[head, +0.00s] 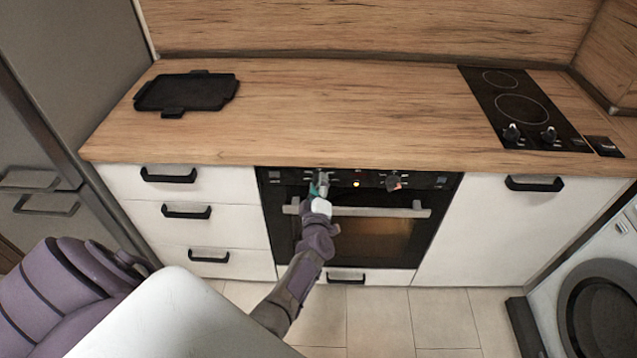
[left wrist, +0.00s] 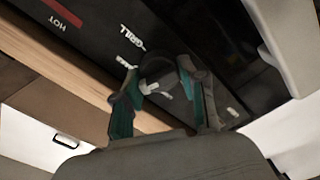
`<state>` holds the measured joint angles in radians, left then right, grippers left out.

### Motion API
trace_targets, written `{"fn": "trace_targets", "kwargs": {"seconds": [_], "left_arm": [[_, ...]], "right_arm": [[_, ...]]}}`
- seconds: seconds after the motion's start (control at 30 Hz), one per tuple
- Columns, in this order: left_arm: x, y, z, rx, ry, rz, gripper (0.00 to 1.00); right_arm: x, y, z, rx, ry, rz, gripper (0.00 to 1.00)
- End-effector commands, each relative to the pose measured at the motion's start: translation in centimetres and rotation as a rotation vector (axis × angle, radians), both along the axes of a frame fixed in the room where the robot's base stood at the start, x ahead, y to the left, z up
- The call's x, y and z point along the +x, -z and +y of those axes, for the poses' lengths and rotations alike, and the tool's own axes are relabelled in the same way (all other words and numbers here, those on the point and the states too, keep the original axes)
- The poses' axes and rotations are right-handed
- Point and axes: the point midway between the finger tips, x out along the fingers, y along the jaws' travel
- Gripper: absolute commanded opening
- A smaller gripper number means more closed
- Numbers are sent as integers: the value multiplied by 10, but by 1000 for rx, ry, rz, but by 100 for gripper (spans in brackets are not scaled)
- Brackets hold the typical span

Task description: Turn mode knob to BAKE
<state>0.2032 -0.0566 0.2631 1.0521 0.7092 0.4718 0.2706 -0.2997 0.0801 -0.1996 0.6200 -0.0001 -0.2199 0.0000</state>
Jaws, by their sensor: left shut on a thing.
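The oven (head: 345,235) is built in under the counter, with a black control panel along its top. My left gripper (head: 320,187) is at the left part of this panel, in front of a dark knob. In the left wrist view the left gripper (left wrist: 163,100) has its green-padded fingers on both sides of the round black knob (left wrist: 158,67), shut on it. A white mark shows on the knob. My right gripper is not in view.
A second knob (head: 393,183) is on the right part of the panel, and a small orange lamp (head: 356,184) glows between. The oven handle (head: 385,212) runs just below. A black tray (head: 186,92) and a hob (head: 522,108) are on the counter.

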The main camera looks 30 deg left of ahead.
Motion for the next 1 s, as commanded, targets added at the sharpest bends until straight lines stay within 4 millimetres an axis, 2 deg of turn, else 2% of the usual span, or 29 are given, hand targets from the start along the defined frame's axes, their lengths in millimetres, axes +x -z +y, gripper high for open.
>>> {"fn": "trace_targets", "kwargs": {"seconds": [0.5,1.0], "left_arm": [[0,0,-2,337,2,211,7],[0,1,-2,435,2,271,7]], "right_arm": [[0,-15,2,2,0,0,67],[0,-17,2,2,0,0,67]]}}
